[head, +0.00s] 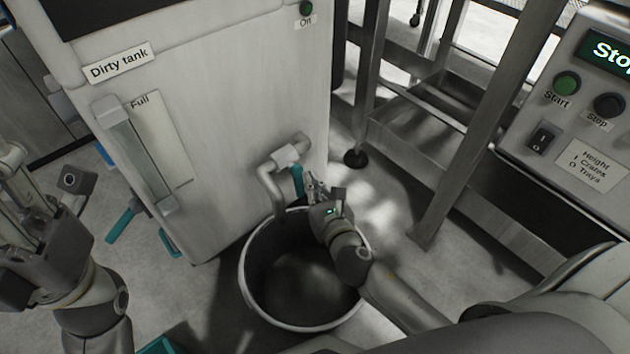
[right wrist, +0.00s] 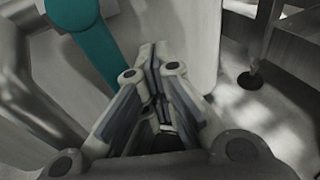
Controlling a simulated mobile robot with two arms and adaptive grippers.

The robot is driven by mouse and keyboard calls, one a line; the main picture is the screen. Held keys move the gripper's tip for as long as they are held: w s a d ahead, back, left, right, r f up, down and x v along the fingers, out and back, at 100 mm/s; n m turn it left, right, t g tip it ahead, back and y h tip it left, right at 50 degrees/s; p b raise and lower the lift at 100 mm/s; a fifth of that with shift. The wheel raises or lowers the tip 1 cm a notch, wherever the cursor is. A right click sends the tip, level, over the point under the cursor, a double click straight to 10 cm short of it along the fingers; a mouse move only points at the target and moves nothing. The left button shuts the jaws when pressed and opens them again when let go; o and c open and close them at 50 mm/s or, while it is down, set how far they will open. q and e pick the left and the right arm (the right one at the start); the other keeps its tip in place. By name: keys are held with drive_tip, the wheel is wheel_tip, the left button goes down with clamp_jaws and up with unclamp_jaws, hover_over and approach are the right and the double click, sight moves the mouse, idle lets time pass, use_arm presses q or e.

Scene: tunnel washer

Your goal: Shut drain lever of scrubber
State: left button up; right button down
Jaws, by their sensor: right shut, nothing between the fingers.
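The scrubber is the grey-white cabinet (head: 235,110) labelled "Dirty tank". A bent drain pipe (head: 268,180) comes out of its front, low on the right, above a round bucket (head: 243,270). The teal drain lever (head: 297,180) hangs down from the pipe's valve. In the right wrist view the lever (right wrist: 92,45) slants from the upper left down to behind my fingers. My right gripper (head: 312,183) is shut and empty, close beside the lever; I cannot tell whether they touch. My left gripper (head: 35,190) is at the left edge, away from the pipe; its fingertips are unclear.
A control panel (head: 590,110) with "Start" and "Stop" buttons stands at the right. A metal frame (head: 465,125) with legs stands behind my right arm. Another teal handle (head: 122,225) is low at the cabinet's left. Open floor (head: 400,270) lies right of the bucket.

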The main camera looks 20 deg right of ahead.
drive_tip(key=s+r, duration=0.1)
drive_tip(key=s, duration=1)
drive_tip(key=shift+s+a+r, duration=0.3)
drive_tip(key=shift+a, duration=0.05)
idle(0.5)
